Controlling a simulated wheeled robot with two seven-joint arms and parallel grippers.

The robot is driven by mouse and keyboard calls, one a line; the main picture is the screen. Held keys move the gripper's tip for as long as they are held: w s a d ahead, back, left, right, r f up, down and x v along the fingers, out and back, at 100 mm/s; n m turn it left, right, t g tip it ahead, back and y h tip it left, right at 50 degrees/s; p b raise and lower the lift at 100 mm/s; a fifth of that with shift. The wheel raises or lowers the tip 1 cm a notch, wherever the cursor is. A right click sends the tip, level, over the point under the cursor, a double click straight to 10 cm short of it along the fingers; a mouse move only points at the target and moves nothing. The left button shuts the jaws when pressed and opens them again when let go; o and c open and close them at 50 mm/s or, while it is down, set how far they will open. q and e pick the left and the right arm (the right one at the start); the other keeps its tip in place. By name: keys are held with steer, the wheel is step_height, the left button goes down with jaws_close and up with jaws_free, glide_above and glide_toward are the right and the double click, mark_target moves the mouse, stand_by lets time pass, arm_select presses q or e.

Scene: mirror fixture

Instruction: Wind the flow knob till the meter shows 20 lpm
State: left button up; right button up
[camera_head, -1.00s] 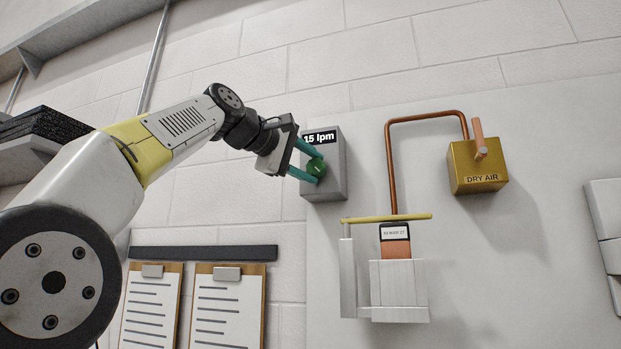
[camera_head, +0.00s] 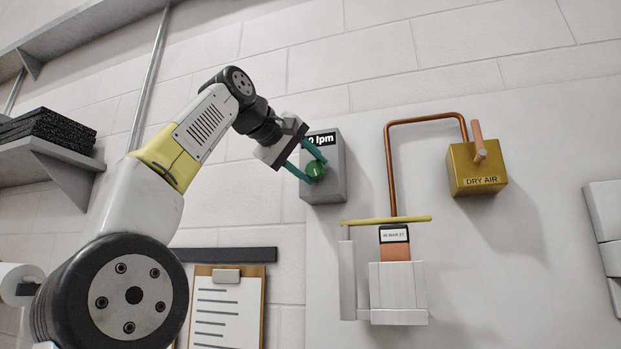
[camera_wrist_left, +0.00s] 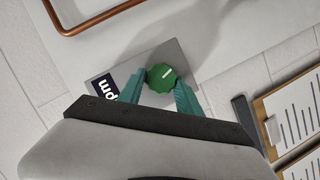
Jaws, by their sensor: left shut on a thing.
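The green flow knob (camera_head: 315,171) sits on the front of a grey meter box (camera_head: 325,188) on the wall. My left gripper (camera_head: 313,170) has its teal fingers on either side of the knob and is shut on it. The black meter display (camera_head: 323,139) ends in "lpm". Its leading part is hidden behind a finger; the last digit looks like 0, but I cannot read the whole number. In the left wrist view the knob (camera_wrist_left: 161,77) shows between the fingertips with a pale mark on its face, and the display (camera_wrist_left: 104,90) is partly covered. My right gripper is not in view.
Right of the box is a pale fixture (camera_head: 395,285) with a yellow bar (camera_head: 385,220). A copper pipe (camera_head: 389,165) runs up to a brass DRY AIR box (camera_head: 478,168). A clipboard (camera_head: 228,310) hangs below; a shelf (camera_head: 55,160) is at left.

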arm_select(q)
steer(key=shift+d+f, duration=0.15)
steer(key=o, duration=1.4)
steer(key=shift+c, duration=0.2)
steer(key=v, duration=0.8)
